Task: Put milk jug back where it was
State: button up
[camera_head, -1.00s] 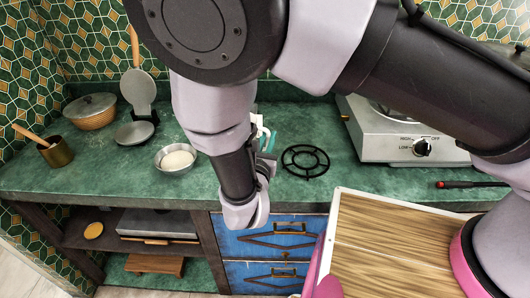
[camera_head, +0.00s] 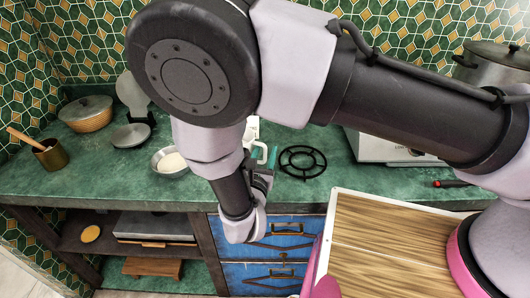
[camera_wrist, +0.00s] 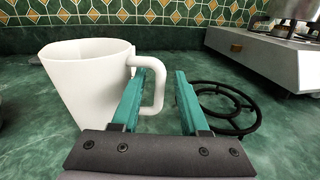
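The white milk jug (camera_wrist: 88,82) stands upright on the green counter, on the left in the wrist view, with its handle (camera_wrist: 159,88) toward the right. In the head view only part of the jug (camera_head: 252,131) shows; my arm hides the rest. My gripper (camera_wrist: 160,82) is open, with two teal fingers pointing at the handle. In the wrist view the handle's outer bar appears between the fingers, the left finger overlapping the handle's loop. I cannot tell whether they touch. My gripper also shows in the head view (camera_head: 270,158).
A black ring trivet (camera_head: 302,162) lies right of the jug, and the gas hotplate (camera_wrist: 268,58) stands further right. A bowl with white contents (camera_head: 170,162) is to the left. The counter's front edge and blue drawers (camera_head: 262,270) are below my wrist.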

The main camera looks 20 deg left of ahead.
jog(key=shift+r, duration=0.1)
jog(key=shift+s, duration=0.3)
jog(key=s+d, duration=0.1)
jog(key=s, duration=1)
jog(key=w+d+r+m+g+h, duration=0.5)
jog(key=w+d+r+m+h, duration=0.4)
jog(key=w+r+m, duration=0.15)
jog(key=w+d+r+m+g+h, duration=0.1)
jog(key=w+d+r+m+g, duration=0.3)
jog(key=d, duration=0.3)
jog(key=w+d+r+m+g, duration=0.2)
jog(key=d+r+m+g, duration=0.3)
jog(key=d+r+m, duration=0.15)
jog(key=s+d+r+m+t+y, duration=0.1)
jog(key=s+d+r+m+y, duration=0.1)
jog(key=d+r+m+y, duration=0.3)
jog(key=s+d+r+m+t+y, duration=0.2)
jog(key=d+r+m+y, duration=0.3)
jog(key=d+r+m, duration=0.9)
jog(key=shift+s+d+r+m, duration=0.25)
jog(key=shift+s+d+m, duration=0.25)
jog(key=shift+s, duration=0.1)
